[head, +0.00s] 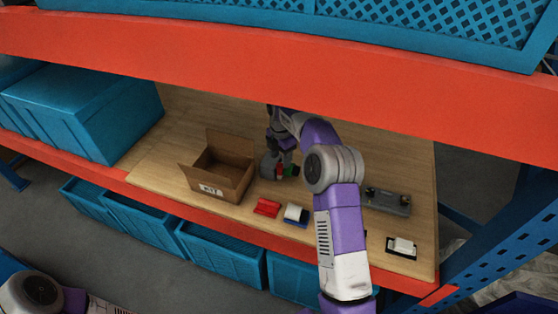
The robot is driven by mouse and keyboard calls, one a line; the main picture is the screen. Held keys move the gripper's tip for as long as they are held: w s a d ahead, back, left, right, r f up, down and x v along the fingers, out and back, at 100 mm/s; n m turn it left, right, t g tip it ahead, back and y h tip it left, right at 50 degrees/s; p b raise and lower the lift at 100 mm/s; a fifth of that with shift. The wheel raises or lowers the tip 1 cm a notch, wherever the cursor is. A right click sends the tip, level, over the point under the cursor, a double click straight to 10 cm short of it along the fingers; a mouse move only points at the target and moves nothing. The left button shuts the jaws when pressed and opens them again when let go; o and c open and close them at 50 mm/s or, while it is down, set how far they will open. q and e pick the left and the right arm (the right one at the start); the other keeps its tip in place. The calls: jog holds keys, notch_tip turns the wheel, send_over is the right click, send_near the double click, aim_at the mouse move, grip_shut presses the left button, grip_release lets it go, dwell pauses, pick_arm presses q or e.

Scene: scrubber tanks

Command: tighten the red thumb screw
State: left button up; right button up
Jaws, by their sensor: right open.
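My right arm reaches over the wooden shelf board, and its gripper (283,175) is low over the middle of the board, right of the cardboard box. Small red and green patches (288,171) show at the gripper; I cannot tell whether one of them is the red thumb screw. The fingers are small and partly hidden by the arm. A dark grey block (388,202) with knob-like parts on top lies right of my right arm, partly covered by it. My left gripper is out of view; only part of my left arm shows at the lower left.
An open cardboard box (219,177) marked KIT stands on the wooden board (160,165). A red item (267,208), a blue and white item (296,214) and a white item on black (402,247) lie near the front edge. An orange beam (200,52) crosses above.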

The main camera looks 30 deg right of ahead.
aim_at(280, 165)
jog(key=f, duration=0.3)
jog(key=shift+w, duration=0.35)
jog(key=shift+f, duration=0.3)
jog(key=shift+s, duration=0.1)
jog(key=shift+c, duration=0.3)
grip_shut()
